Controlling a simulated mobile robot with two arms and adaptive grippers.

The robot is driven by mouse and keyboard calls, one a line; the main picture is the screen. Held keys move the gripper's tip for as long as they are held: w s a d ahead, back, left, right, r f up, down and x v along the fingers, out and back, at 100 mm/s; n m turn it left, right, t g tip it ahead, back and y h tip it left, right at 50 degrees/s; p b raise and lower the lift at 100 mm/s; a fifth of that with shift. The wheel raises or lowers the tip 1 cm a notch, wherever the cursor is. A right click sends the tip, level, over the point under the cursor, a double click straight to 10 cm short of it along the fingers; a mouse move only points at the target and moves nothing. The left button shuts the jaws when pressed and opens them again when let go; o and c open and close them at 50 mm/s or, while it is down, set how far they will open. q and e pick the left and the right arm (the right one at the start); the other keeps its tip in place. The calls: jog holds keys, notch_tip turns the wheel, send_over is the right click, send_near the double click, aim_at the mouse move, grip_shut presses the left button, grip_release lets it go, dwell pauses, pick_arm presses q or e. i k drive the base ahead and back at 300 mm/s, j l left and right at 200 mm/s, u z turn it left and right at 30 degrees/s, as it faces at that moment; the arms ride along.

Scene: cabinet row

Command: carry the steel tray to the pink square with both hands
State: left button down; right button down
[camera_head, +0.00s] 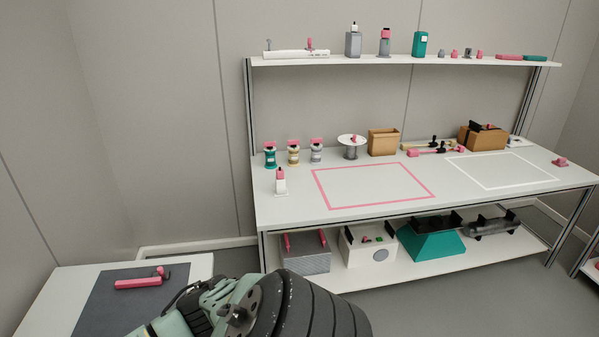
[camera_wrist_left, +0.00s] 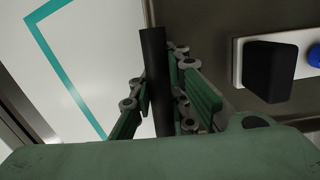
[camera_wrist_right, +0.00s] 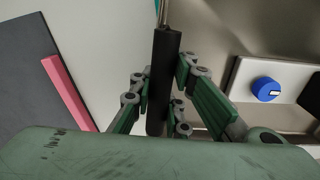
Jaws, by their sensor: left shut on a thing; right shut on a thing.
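The pink square (camera_head: 322,190) is an outline on the white workbench top (camera_head: 440,197) in the head view, empty inside. My left gripper (camera_wrist_left: 160,74) is shut on a black bar handle (camera_wrist_left: 153,50) in the left wrist view. My right gripper (camera_wrist_right: 163,72) is shut on a similar black handle (camera_wrist_right: 165,50) in the right wrist view. Beside the handles is the grey-brown metal of the steel tray (camera_wrist_left: 220,70), also in the right wrist view (camera_wrist_right: 215,30). A white piece with a blue knob (camera_wrist_right: 266,88) lies over it. The tray and both grippers are out of the head view.
A white outline (camera_head: 500,187) lies right of the pink one. A white bottle (camera_head: 280,182), jars, a spool (camera_head: 352,150) and a brown bin (camera_head: 383,143) stand behind and left. A side table with a dark mat (camera_head: 105,300) and pink tool (camera_head: 137,283) is at lower left.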

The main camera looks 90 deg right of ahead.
aim_at(369, 182)
jog(key=z, duration=2.05)
jog(key=i+l+z, duration=0.15)
jog(key=l, duration=0.15)
jog(key=l+z, duration=0.15)
jog(key=l, duration=0.15)
jog(key=i+l+z, duration=0.15)
jog(key=i+l, duration=0.15)
jog(key=l, duration=0.25)
jog(key=i+l, duration=0.2)
jog(key=l, duration=0.15)
jog(key=i+l, duration=0.15)
jog(key=l, duration=0.25)
jog(key=i+l, duration=0.2)
jog(key=l, duration=0.15)
jog(key=i+l, duration=0.6)
jog(key=i, duration=1.15)
